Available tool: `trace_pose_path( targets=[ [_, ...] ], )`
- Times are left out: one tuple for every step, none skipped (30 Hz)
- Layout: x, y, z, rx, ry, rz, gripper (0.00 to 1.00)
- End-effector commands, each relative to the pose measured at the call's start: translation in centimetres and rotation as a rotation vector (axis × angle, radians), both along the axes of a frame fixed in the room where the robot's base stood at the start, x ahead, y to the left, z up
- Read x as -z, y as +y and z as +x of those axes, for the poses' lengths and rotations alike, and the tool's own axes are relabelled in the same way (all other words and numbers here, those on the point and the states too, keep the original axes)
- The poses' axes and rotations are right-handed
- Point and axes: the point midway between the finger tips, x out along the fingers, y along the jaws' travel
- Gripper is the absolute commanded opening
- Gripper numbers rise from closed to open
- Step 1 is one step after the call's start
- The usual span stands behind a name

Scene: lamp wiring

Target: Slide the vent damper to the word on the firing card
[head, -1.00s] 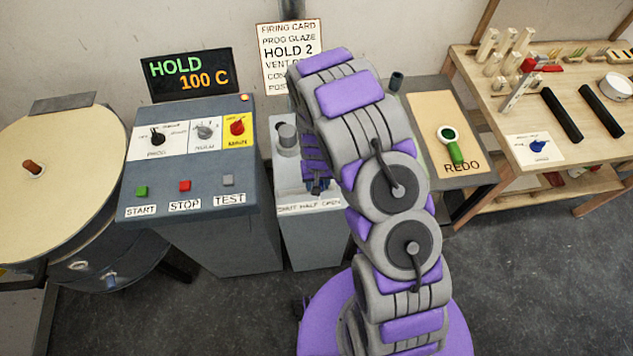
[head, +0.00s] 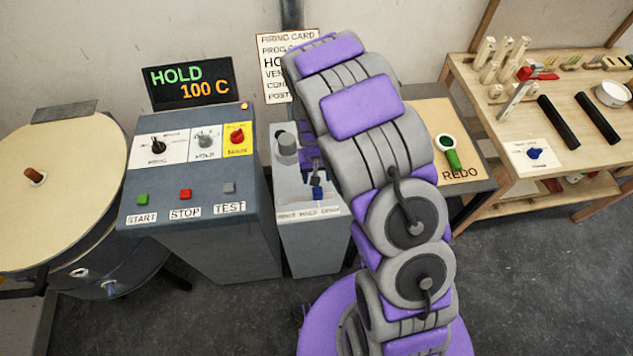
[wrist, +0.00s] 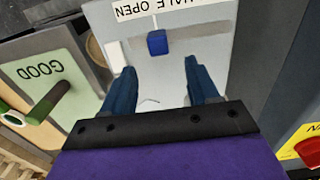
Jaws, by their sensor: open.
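The vent damper's blue knob (wrist: 157,43) sits in a dark slot on a grey box. It also shows in the head view (head: 318,193), above the SHUT HALF OPEN label (head: 308,213). In the wrist view the label is upside down and cut off by the top edge. The knob is at the left part of the visible slot there; its exact word is unclear. My gripper (wrist: 159,65) is open and empty, its two blue fingers apart, with the knob ahead of the gap between them. The firing card (head: 288,65) hangs on the wall; my arm hides the end of its VENT line.
The control box (head: 195,185) with knobs and buttons stands close left of the damper box, beside the round kiln (head: 60,190). Right of my arm is a REDO board (head: 455,125); a GOOD panel (wrist: 45,75) shows in the wrist view. A workbench (head: 560,110) is farther right.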

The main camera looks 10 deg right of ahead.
Motion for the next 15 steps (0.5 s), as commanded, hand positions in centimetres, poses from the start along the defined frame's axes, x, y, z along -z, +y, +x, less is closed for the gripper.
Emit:
trace_pose_path(
  targets=[
    [-1.3,0.0,0.2,-0.001,-0.006,0.0,0.6],
    [-1.9,0.0,0.2,-0.001,-0.005,0.0,0.6],
    [-2.7,0.0,0.1,-0.001,-0.005,0.0,0.6],
    [-3.3,0.0,0.2,0.0,-0.005,0.0,0.6],
    [-3.8,0.0,0.2,0.0,-0.005,0.0,0.6],
    [-4.5,0.1,0.2,0.001,-0.005,0.0,0.6],
    [-4.9,0.1,0.2,0.001,-0.005,0.0,0.6],
    [-5.4,0.1,0.2,0.001,-0.005,0.0,0.6],
    [-5.9,0.1,0.2,0.0,-0.003,0.0,0.6],
    [-6.3,0.1,0.2,0.0,-0.003,0.0,0.6],
    [-6.6,0.1,0.2,-0.001,-0.003,0.0,0.6],
    [-6.9,0.1,0.2,-0.001,-0.004,0.0,0.6],
    [-7.1,0.1,0.2,-0.001,-0.004,0.0,0.6],
    [-7.2,0.1,0.2,-0.001,-0.003,0.0,0.6],
    [-7.3,0.1,0.2,-0.001,-0.003,-0.001,0.6]
  ],
)
